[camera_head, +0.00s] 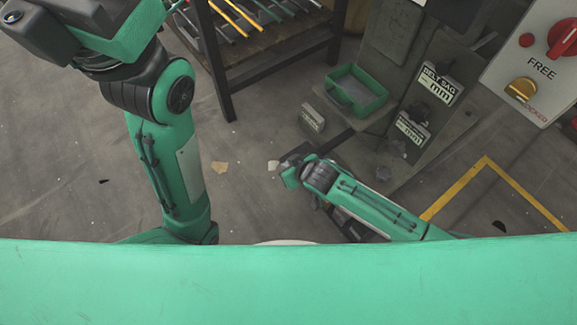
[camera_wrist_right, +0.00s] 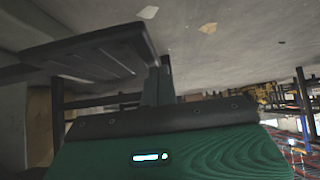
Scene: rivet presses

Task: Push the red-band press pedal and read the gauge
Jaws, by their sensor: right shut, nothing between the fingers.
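A dark flat pedal plate (camera_wrist_right: 100,52) on a bar fills the upper left of the right wrist view. In the head view the dark pedal bar (camera_head: 336,142) sticks out low from the grey press (camera_head: 384,75). My right gripper (camera_wrist_right: 158,82) is shut and empty, its fingers close to the plate's edge; I cannot tell whether they touch. In the head view it (camera_head: 290,172) is at the pedal's outer end. No red band or gauge dial can be made out. My left arm (camera_head: 170,150) rises at the left, its gripper out of view.
A green tray (camera_head: 355,91) sits on the press ledge beside a "BELT SAG mm" label (camera_head: 439,82). A panel (camera_head: 540,65) with red and yellow knobs stands at upper right. A dark-legged bench (camera_head: 262,55) stands behind. Yellow tape marks the floor, which is mostly clear.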

